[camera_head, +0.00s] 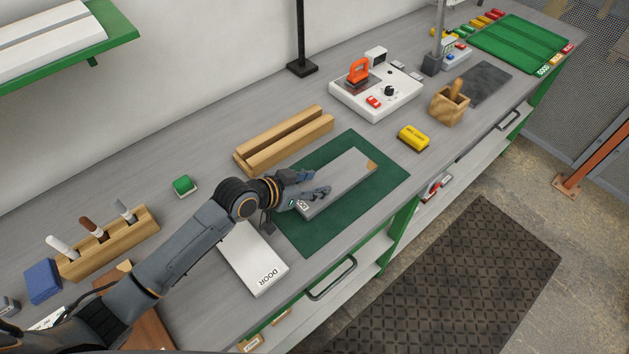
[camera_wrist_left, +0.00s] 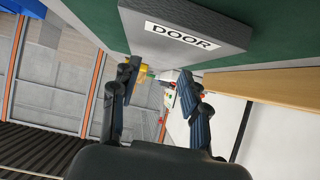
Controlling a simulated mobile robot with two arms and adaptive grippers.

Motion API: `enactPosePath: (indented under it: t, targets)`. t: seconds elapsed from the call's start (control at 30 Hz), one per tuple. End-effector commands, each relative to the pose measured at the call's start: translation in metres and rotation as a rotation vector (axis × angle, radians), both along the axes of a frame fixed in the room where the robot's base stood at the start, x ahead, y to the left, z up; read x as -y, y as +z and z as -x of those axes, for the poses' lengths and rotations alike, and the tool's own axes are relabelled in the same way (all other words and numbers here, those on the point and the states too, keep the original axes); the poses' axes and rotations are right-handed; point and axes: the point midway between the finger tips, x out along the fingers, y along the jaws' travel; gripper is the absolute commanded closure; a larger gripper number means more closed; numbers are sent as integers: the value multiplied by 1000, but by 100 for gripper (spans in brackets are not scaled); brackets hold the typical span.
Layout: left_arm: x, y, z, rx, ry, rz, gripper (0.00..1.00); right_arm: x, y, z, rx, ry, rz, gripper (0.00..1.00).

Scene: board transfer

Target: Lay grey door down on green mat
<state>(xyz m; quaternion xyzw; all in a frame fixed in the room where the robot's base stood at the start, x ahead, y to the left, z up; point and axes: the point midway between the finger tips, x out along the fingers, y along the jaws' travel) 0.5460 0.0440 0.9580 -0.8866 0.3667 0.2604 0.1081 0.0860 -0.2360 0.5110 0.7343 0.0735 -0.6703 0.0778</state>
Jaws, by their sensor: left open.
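The grey door (camera_head: 342,180) lies flat on the green mat (camera_head: 385,195), its long side running from lower left to upper right. Its DOOR label shows close up in the left wrist view, where the grey door (camera_wrist_left: 185,50) is at the top with the green mat (camera_wrist_left: 270,25) around it. My left gripper (camera_head: 322,192) is at the door's near left end. In the left wrist view the fingers (camera_wrist_left: 160,88) are spread apart with nothing between them. The fingers partly hide that end of the door in the head view. My right gripper is in neither view.
A white board marked DOOR (camera_head: 255,262) lies left of the mat, partly under my left arm. A slotted wooden rack (camera_head: 285,140) stands behind the mat. A yellow block (camera_head: 413,138) and a wooden box (camera_head: 450,107) are to the right.

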Motion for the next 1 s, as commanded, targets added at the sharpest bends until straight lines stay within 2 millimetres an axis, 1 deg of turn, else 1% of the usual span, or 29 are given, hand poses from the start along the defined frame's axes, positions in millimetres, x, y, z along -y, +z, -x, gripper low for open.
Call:
enactPosePath:
  t: [0.2, 0.53, 0.8, 1.0]
  targets:
    - [-17, 1, 17, -2, -1, -3, 55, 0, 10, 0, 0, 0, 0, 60]
    - [-20, 0, 20, -1, 0, -1, 55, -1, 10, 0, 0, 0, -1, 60]
    - [-38, 1, 38, -1, 0, -3, 55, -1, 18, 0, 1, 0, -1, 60]
    - [-39, 0, 40, 0, 0, 0, 55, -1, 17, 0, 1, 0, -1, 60]
